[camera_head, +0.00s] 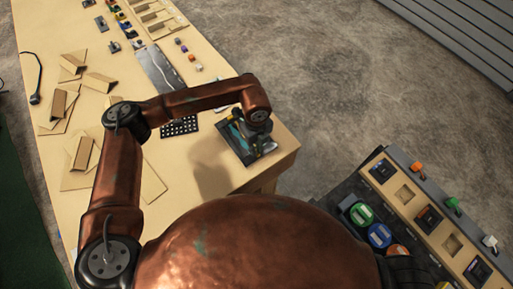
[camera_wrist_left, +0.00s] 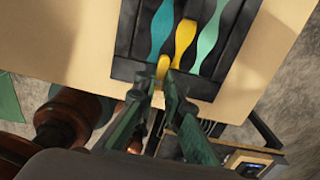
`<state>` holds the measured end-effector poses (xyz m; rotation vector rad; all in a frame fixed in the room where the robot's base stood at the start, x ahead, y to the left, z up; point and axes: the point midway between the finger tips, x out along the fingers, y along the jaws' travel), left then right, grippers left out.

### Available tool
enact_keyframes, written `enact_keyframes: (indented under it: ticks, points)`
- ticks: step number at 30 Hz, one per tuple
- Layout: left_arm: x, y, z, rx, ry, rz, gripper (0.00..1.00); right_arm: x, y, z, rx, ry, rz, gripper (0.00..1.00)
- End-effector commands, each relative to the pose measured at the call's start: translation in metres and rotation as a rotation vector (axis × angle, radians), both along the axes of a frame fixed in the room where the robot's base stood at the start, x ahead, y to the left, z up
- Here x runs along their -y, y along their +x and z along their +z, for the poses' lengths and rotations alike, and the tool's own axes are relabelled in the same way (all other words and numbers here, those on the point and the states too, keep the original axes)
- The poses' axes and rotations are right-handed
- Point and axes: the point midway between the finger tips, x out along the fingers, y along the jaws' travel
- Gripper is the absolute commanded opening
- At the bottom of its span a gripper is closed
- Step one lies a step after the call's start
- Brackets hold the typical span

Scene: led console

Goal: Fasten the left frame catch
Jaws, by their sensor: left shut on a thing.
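A dark frame (camera_head: 228,146) lies near the right end of the tan table, partly hidden by my left arm. In the left wrist view the frame (camera_wrist_left: 122,70) holds wavy teal, yellow and light green strips. A small yellow piece (camera_wrist_left: 162,70) stands at the frame's near edge, between my fingertips; I cannot tell for certain whether it is the left frame catch. My left gripper (camera_wrist_left: 166,88) is shut on this yellow piece. In the head view the left gripper (camera_head: 264,146) is at the frame's right side. My right gripper is not in view.
A black perforated plate (camera_head: 180,127) lies left of the frame. Folded cardboard pieces (camera_head: 82,152) and small coloured parts cover the table (camera_head: 205,180) farther left and back. A console with coloured knobs (camera_head: 417,168) stands at right. Grey floor lies between.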

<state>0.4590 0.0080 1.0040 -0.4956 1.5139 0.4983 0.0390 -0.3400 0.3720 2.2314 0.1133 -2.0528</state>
Motion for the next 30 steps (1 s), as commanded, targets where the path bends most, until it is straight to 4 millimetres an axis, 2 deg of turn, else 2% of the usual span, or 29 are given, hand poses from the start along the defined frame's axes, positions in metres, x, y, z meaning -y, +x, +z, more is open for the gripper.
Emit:
enact_keyframes:
  ticks: [13, 14, 21, 30]
  points:
    - [0.0017, 0.0033, 0.0044, 0.009, -0.007, 0.012, 0.0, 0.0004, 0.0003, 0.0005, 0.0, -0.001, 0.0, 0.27]
    - [0.0017, 0.0033, 0.0044, 0.009, -0.007, 0.012, 0.11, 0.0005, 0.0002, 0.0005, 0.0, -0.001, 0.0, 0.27]
    - [0.0009, 0.0018, 0.0023, 0.004, -0.004, 0.01, 0.27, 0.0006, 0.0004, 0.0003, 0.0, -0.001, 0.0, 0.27]
    - [0.0004, 0.0009, 0.0029, 0.003, -0.002, 0.009, 0.27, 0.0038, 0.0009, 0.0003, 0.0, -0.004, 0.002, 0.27]
